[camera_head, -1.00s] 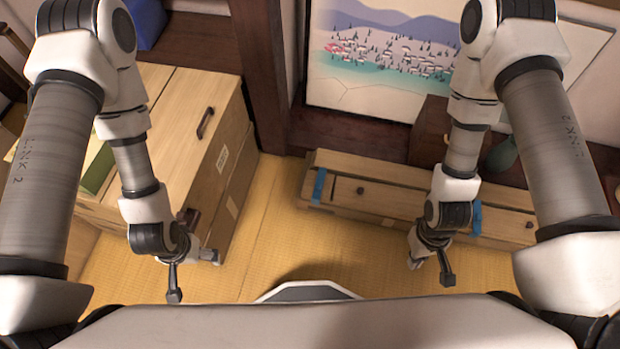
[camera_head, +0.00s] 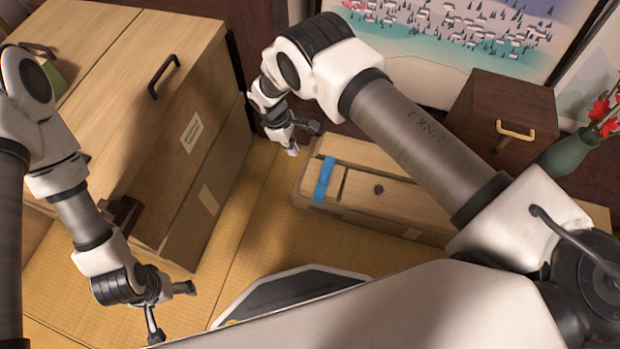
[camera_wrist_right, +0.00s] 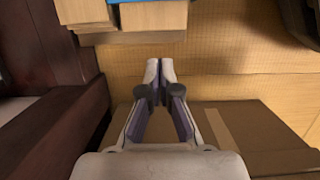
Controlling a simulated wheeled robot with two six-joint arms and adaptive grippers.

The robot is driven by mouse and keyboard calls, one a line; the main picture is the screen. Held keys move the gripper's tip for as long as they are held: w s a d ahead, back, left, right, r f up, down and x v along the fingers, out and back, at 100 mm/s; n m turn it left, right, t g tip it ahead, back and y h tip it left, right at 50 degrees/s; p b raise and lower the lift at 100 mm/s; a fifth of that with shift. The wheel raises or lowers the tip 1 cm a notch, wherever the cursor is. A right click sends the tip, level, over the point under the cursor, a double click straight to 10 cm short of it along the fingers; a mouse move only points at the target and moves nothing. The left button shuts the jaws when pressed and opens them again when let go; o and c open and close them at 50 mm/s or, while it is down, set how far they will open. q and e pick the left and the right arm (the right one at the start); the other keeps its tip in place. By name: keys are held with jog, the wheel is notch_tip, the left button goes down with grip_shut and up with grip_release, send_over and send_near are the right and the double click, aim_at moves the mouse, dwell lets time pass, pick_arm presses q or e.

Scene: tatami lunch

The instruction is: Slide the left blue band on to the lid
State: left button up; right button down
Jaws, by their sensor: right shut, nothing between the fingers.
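The left blue band (camera_head: 323,181) wraps around the left end of the long, low wooden box on the floor. It lies left of the seam beside the knobbed panel, which looks like the lid (camera_head: 400,194). My right gripper (camera_head: 293,150) is shut and empty, just off the box's upper-left corner, apart from the band. Its closed fingertips show in the right wrist view (camera_wrist_right: 160,66), with the box end at the top. My left gripper (camera_head: 184,289) hangs low at the lower left, away from the box; its jaw opening is unclear. My right arm hides much of the box's right part.
A large wooden chest (camera_head: 150,140) with a dark handle stands on the left. A dark cabinet (camera_head: 505,120) and a green vase (camera_head: 567,150) are behind the box. Bare tatami (camera_head: 262,230) lies between chest and box.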

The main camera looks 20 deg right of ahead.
aim_at(324, 179)
jog(key=shift+f, duration=0.1)
jog(key=b+x, duration=0.3)
jog(key=x, duration=0.7)
jog(key=s+d, duration=0.2)
jog(key=d, duration=0.1)
jog(key=shift+s+d, duration=0.15)
jog(key=shift+d, duration=0.05)
